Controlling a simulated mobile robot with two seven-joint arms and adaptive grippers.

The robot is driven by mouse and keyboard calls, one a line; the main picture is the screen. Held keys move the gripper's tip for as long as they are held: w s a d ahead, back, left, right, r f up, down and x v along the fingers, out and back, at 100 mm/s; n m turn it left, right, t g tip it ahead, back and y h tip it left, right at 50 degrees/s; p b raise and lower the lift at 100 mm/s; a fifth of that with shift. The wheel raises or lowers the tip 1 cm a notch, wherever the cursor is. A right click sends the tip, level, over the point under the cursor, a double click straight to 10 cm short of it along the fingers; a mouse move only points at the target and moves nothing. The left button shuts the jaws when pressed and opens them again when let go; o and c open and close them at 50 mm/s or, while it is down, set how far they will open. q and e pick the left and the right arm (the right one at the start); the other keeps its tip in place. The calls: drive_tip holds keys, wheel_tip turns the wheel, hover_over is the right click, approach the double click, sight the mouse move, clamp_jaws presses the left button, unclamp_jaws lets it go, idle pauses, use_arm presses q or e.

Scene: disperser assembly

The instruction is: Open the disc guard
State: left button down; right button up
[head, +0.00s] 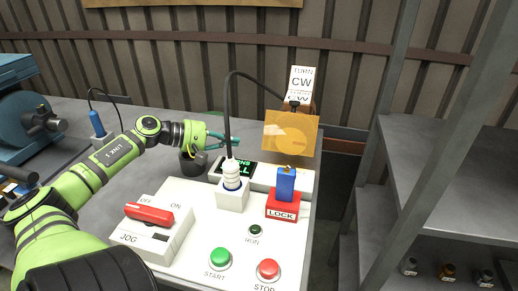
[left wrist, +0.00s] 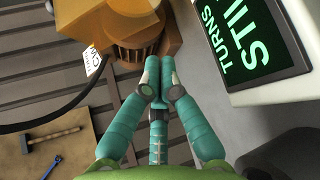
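The disc guard (head: 291,133) is an orange, see-through box at the back of the white console. It looks closed, with a round shape faintly visible behind its front. My left gripper (head: 224,140) has teal fingers and is left of the guard, apart from it, above the dark cup. My right gripper is out of view.
A green-lit display (head: 238,169) sits near my gripper. A white plug with a black cable (head: 231,172) rises between gripper and guard. A blue piece stands in a red LOCK block (head: 282,212). A red-handled JOG box (head: 150,215) and several buttons are in front.

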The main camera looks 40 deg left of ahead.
use_arm(q)
drive_tip(key=x, duration=0.4)
drive_tip(key=shift+w+f+b, duration=0.1)
drive_tip(key=shift+w+b, duration=0.2)
drive_tip(key=shift+b, duration=0.1)
drive_tip(key=shift+x, duration=1.8)
drive_tip(key=shift+w+d+f, duration=0.1)
drive_tip(key=shift+w, duration=0.15)
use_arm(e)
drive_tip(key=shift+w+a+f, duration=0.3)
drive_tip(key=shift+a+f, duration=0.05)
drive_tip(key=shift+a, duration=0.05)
use_arm(q)
drive_tip(key=shift+d+f, duration=0.15)
drive_tip(key=shift+d, duration=0.05)
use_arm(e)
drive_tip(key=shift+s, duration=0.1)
